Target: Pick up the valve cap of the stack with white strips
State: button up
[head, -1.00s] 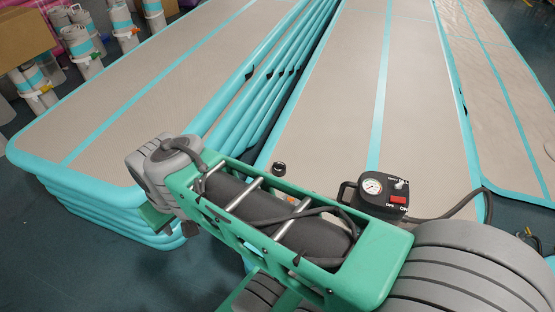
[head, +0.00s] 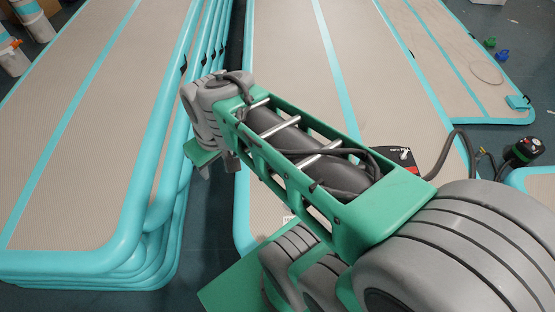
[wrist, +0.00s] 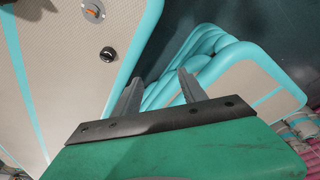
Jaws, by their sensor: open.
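A black round valve cap (wrist: 108,54) lies on the beige top of a track (wrist: 60,85) in the wrist view. An orange valve fitting (wrist: 91,12) sits in that track near the top edge. The strips I see are turquoise; I cannot make out white ones. My gripper (wrist: 158,86) is open and empty, with the cap up and left of its fingers. In the head view my gripper (head: 230,165) hangs over the gap between the left stack (head: 85,268) and the right track (head: 290,75). My arm probably hides the cap there.
A black pump (head: 400,157) is partly hidden behind my arm, with a hose running right. A round black device (head: 523,150) stands at right. Dark floor shows in the gap. The stack (wrist: 245,80) also shows in the wrist view.

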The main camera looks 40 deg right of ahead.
jog(key=o, duration=0.3)
jog(key=w+d+f+n+g+y+b, duration=0.1)
jog(key=w+d+f+n+b, duration=0.2)
jog(key=w+d+f, duration=0.3)
notch_tip(320, 180, down, 3)
jog(key=shift+w+d+f+n+b, duration=0.25)
jog(key=shift+d+b, duration=0.25)
jog(key=shift+d, duration=0.55)
jog(key=shift+o, duration=0.3)
jog(key=w+d+f+n+b, duration=0.1)
jog(key=d+f+n+b, duration=0.1)
jog(key=d+f, duration=0.3)
jog(key=shift+w+d+f+y, duration=0.3)
jog(key=shift+d+f+y, duration=0.05)
jog(key=shift+d+y, duration=0.05)
jog(key=d+f+n, duration=0.1)
jog(key=d+f, duration=0.2)
jog(key=d+f+n+y+b, duration=0.1)
jog(key=d+f, duration=0.2)
jog(key=d+f+n+b, duration=0.1)
jog(key=d+f, duration=0.2)
jog(key=shift+s+d+n+t+y, duration=0.15)
jog(key=shift+s+n+t+y, duration=0.15)
jog(key=shift+s+n, duration=0.05)
jog(key=x, duration=0.7)
jog(key=shift+w+f, duration=0.1)
jog(key=shift+f, duration=0.1)
